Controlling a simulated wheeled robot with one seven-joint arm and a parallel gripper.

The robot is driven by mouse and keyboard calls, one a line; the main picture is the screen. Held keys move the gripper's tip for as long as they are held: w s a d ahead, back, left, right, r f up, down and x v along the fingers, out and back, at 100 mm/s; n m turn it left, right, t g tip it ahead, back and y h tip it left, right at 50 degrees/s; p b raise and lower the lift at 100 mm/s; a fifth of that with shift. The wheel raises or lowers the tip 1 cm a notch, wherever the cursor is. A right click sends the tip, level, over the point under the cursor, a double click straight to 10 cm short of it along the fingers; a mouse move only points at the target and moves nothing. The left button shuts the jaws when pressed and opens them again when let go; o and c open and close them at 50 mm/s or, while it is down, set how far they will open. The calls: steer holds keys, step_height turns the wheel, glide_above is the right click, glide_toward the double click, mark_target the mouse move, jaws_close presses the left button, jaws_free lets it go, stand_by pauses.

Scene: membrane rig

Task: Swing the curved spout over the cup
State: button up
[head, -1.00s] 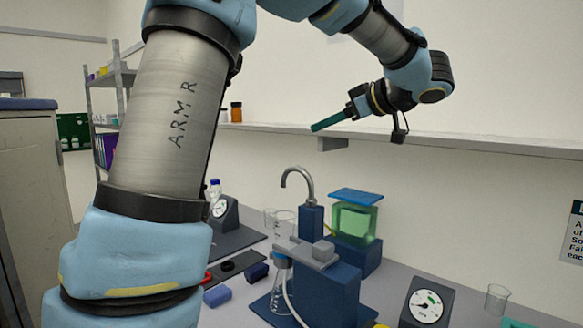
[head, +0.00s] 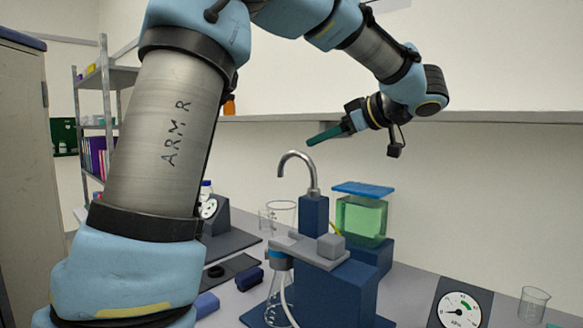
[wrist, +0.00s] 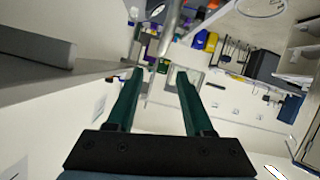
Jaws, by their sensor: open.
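The curved metal spout (head: 297,157) rises from a blue post and bends over to the left, its open end pointing down. A clear glass cup (head: 282,213) appears below that end; I cannot tell whether it is straight under it. My gripper (head: 309,143) is just above the spout's bend in the head view and apparently holds nothing. In the wrist view my gripper's two green fingers (wrist: 160,80) stand apart. A grey metal tube, probably the spout (wrist: 173,35), shows past their tips. Contact cannot be told.
A grey clamp block (head: 318,250) and a glass flask (head: 281,292) stand in front of the post. A green-liquid tank (head: 361,217) with a blue lid is to its right. A gauge (head: 459,308) and a small beaker (head: 533,303) are at the right. A shelf (head: 480,117) runs along the wall.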

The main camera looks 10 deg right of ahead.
mark_target(292, 153)
steer(key=p+x, duration=0.1)
steer(key=x, duration=0.2)
steer(key=p+x, duration=0.1)
steer(key=x, duration=0.3)
steer(key=p+x, duration=0.1)
steer(key=x, duration=0.3)
steer(key=shift+s+f, duration=0.1)
steer(key=shift+f, duration=0.15)
jaws_close()
stand_by(1.1)
